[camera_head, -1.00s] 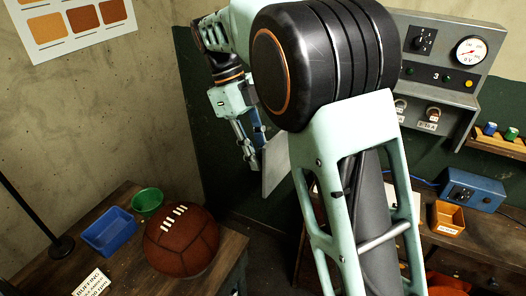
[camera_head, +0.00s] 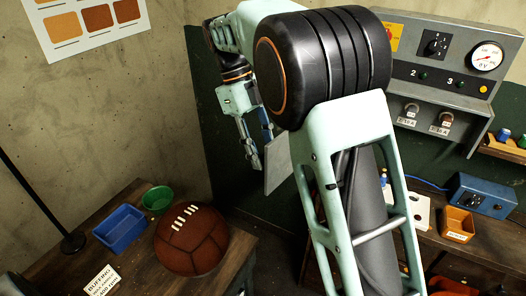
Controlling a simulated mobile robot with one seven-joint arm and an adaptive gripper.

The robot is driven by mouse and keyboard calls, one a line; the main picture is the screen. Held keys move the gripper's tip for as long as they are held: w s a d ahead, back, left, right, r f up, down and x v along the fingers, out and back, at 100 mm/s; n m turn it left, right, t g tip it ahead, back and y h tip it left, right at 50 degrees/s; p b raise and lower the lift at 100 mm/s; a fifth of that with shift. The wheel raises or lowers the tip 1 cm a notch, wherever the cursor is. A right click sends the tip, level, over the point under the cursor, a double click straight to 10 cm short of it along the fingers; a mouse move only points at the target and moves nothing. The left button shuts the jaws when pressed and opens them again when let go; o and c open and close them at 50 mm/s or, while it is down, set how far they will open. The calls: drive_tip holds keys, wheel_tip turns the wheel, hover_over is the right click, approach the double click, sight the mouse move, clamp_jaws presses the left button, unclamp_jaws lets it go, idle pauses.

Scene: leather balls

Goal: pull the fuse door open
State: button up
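A flat grey panel (camera_head: 279,165), which looks like the fuse door, stands out edge-on beside my arm, below the dark shoulder-like joint. Its hinge side and whatever lies behind it are hidden by my arm. My gripper (camera_head: 258,150) points down just left of the panel, with its fingertips close to the panel's left edge. I cannot tell whether the fingers touch or grasp it, or how far apart they are. No handle on the panel can be made out.
A grey control panel (camera_head: 462,98) with a gauge hangs at the right, above a bench with a blue box (camera_head: 482,196) and an orange bin (camera_head: 457,224). A table at lower left holds a brown ball (camera_head: 191,240), a blue tray (camera_head: 120,229) and a green bowl (camera_head: 158,198).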

drive_tip(key=shift+o, duration=0.3)
drive_tip(key=v, duration=0.7)
drive_tip(key=shift+r, duration=0.2)
drive_tip(key=shift+w+a, duration=0.1)
drive_tip(key=shift+w, duration=0.05)
